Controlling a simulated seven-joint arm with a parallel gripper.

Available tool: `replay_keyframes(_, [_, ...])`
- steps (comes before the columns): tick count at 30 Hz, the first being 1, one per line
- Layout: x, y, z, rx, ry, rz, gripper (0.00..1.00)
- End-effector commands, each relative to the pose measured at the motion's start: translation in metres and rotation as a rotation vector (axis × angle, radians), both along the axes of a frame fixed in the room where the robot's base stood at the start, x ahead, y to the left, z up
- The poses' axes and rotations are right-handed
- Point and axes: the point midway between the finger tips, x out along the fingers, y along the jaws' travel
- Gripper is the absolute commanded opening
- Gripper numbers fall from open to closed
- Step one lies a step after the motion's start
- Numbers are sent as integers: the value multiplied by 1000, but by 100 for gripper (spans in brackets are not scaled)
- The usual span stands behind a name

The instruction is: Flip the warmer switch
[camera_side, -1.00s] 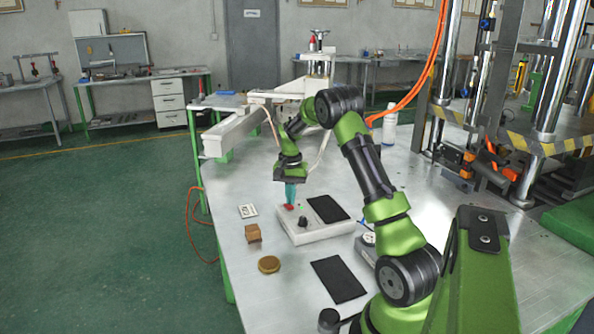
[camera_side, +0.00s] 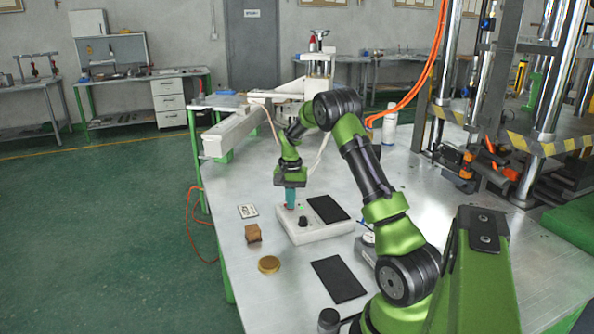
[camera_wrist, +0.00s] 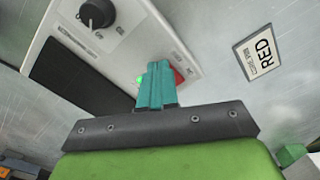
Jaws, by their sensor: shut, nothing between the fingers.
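The warmer (camera_side: 322,232) is a white box on the metal table with a black plate (camera_side: 328,208) on top. It has a black knob (camera_wrist: 97,13), a small green light (camera_wrist: 139,80) and a red switch (camera_wrist: 179,76), best seen in the wrist view. My gripper (camera_side: 291,204) points down at the warmer's left end, its teal fingers closed together with nothing between them. In the wrist view the fingertips (camera_wrist: 160,66) lie right beside the red switch and partly cover it. I cannot tell whether they touch it. The green light looks lit.
A brown block (camera_side: 253,233), a round gold piece (camera_side: 269,264) and a black mat (camera_side: 338,279) lie nearer the camera. The table between them is clear.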

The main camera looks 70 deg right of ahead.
Motion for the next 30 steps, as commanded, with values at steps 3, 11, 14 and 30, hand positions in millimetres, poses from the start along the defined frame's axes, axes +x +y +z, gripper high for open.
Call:
replay_keyframes(3, [0, 0, -2, 0, 0, 0, 0])
replay_keyframes(11, [0, 0, -4, 0, 0, 0, 0])
replay_keyframes(14, [0, 0, 2, -1, 0, 0, 0])
replay_keyframes(30, [1, 0, 46, -2, -1, 1, 0])
